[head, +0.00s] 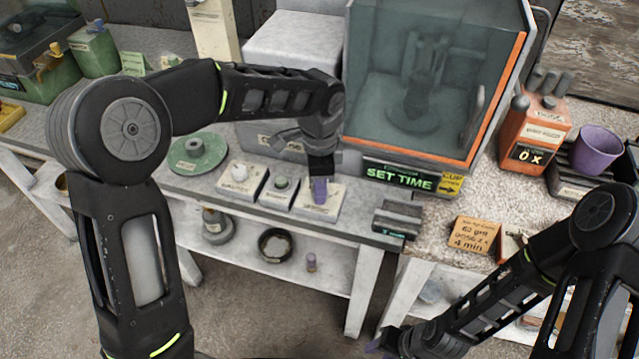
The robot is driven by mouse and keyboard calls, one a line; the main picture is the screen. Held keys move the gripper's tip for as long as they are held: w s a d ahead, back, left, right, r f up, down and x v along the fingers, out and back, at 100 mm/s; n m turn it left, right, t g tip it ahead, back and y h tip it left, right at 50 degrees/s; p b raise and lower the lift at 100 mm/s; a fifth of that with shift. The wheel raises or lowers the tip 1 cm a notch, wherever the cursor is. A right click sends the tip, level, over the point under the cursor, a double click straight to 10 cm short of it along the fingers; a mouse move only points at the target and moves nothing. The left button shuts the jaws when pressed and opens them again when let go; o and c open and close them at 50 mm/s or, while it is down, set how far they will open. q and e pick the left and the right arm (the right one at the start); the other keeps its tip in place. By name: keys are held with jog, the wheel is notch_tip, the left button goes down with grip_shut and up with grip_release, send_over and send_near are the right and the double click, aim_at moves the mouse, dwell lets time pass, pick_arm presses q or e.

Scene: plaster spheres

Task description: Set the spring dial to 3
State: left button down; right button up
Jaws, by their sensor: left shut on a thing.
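Three small pale dial plates stand in a row on the grey bench: one with a white knob (238,171), one with a green knob (281,184), and a right-hand dial (333,204) under my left gripper. The plate labels are too small to read for certain; I take the right-hand one as the spring dial. My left gripper (319,188) points down, shut on this dial's knob. Its purplish tips hide the knob and its setting. My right gripper (377,345) is low at the bottom edge, away from the dials; its jaw opening is unclear.
A glass-fronted cabinet (430,90) with an orange frame stands behind, over a green "SET TIME" display (400,178). A green disc (198,152) lies left of the dials. A dark block (397,218) and a cardboard note box (474,236) sit to the right.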

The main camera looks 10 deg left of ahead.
dwell(0.5)
pick_arm(q)
jog(key=c, duration=1)
grip_release()
jog(key=shift+r, duration=0.15)
notch_tip(320, 180, up, 8)
jog(key=shift+f+b, duration=0.2)
jog(key=shift+b, duration=0.15)
jog(key=shift+s, duration=0.1)
